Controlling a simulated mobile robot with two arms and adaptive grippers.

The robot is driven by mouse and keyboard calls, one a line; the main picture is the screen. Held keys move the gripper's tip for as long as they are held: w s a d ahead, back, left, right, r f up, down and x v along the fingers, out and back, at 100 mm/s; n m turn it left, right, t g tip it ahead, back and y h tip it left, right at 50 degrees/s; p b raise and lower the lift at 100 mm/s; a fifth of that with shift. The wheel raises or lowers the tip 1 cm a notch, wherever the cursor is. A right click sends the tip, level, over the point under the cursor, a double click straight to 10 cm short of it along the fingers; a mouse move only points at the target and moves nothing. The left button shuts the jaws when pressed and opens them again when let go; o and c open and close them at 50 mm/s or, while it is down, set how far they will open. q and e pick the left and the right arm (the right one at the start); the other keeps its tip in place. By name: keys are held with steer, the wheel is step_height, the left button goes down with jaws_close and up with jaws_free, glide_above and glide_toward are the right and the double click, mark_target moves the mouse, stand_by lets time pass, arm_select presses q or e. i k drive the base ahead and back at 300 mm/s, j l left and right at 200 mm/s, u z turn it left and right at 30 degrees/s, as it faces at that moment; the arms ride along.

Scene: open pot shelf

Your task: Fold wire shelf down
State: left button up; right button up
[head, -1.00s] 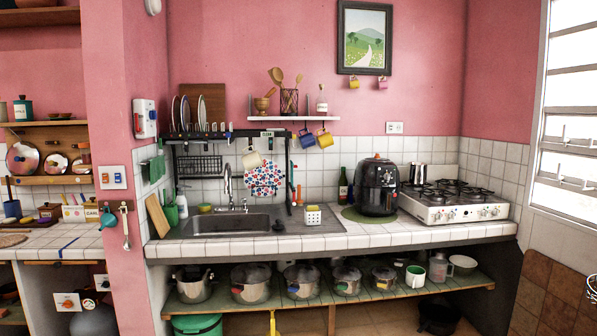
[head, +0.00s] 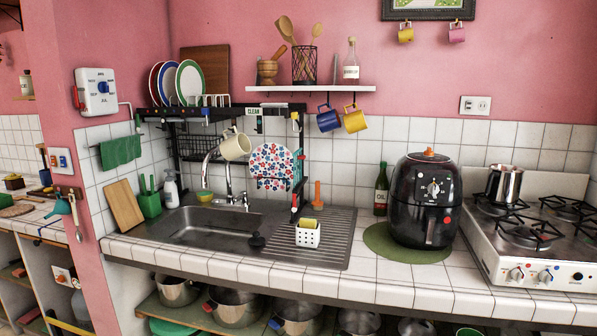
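A black dish rack (head: 226,113) stands over the sink against the tiled wall. A dark wire shelf (head: 196,147) shows as a grid below its top rail, left of the tap. I cannot tell surely whether it is upright or level. The tap (head: 229,180) and a cream mug (head: 236,146) hanging from the rack are just right of it and partly in front. Neither of my grippers is in view.
Plates (head: 190,83) stand on the rack. A flowered round item (head: 272,167) hangs below it. A soap bottle (head: 170,189), a green holder (head: 150,204) and a white caddy (head: 308,234) stand around the sink (head: 215,226). An air fryer (head: 424,200) is at the right.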

mark_target(300, 157)
steer(key=i+j+u, duration=0.15)
steer(key=i+u, duration=0.2)
steer(key=i, duration=0.5)
